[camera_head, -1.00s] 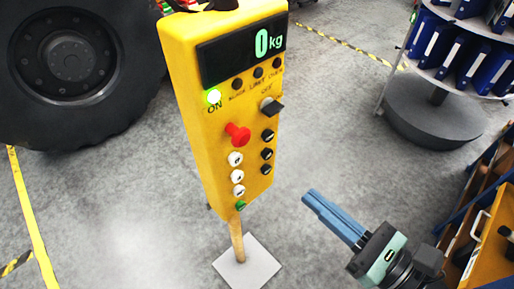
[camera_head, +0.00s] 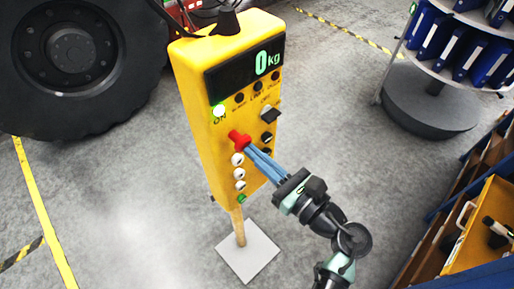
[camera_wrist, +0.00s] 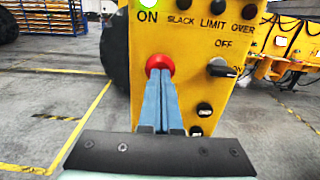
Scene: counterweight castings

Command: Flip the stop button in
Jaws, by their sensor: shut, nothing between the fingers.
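The red stop button (camera_head: 238,139) sticks out from the front of the yellow control box (camera_head: 195,110), left of centre. In the wrist view the red button (camera_wrist: 159,63) shows straight beyond my fingertips, its lower part hidden behind them. My gripper (camera_head: 250,150) has blue fingers, shut together with nothing between them. Its tips are at the button, seemingly touching its face; exact contact and how far the button is pressed in cannot be told. The green ON lamp (camera_head: 219,110) is lit and the display (camera_head: 245,72) reads 0 kg.
White buttons (camera_head: 239,174) sit below the red one, black ones (camera_head: 267,137) to its right, with a black OFF switch (camera_head: 270,114). The box stands on a post with a pale base plate (camera_head: 248,252). A large tyre (camera_head: 70,60) is behind left; an orange bin (camera_head: 485,230) is at right.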

